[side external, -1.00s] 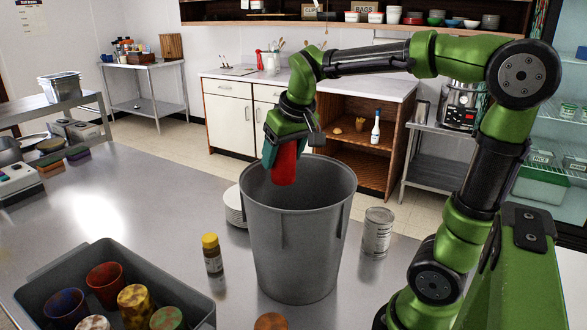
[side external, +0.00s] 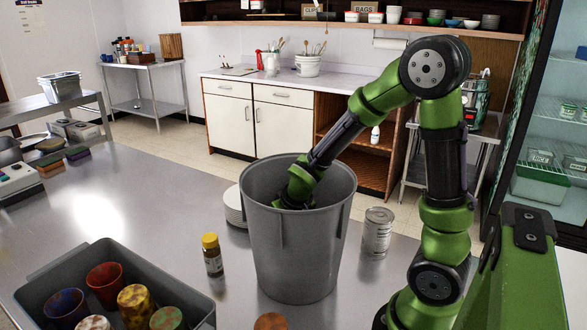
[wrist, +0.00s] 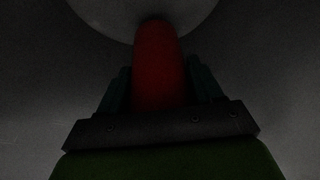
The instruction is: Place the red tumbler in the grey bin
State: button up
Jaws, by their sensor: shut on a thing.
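The red tumbler (wrist: 158,65) shows in the dark wrist view, between the two fingers of my gripper (wrist: 158,90). My gripper is shut on it. The grey bin (side external: 298,245) stands upright on the metal table in the side view. My forearm reaches down through the bin's open top, and the bin's wall hides my gripper and the tumbler in that view. In the wrist view the tumbler's far end overlaps a paler round area, apparently the bin's floor. I cannot tell whether the tumbler touches it.
A grey crate (side external: 150,265) of several coloured cups stands at the front left. A yellow-capped bottle (side external: 212,256) and stacked white plates (side external: 235,207) are left of the bin. A can (side external: 377,232) stands to its right. A brown round-topped thing (side external: 270,321) shows at the front edge.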

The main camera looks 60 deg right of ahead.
jog(key=shift+f, duration=1.65)
jog(key=shift+f, duration=0.1)
jog(key=o, duration=1.1)
jog(key=shift+c, duration=0.2)
notch_tip(320, 180, up, 10)
jog(key=s, duration=0.1)
jog(key=shift+a, duration=0.2)
jog(key=shift+f, duration=0.1)
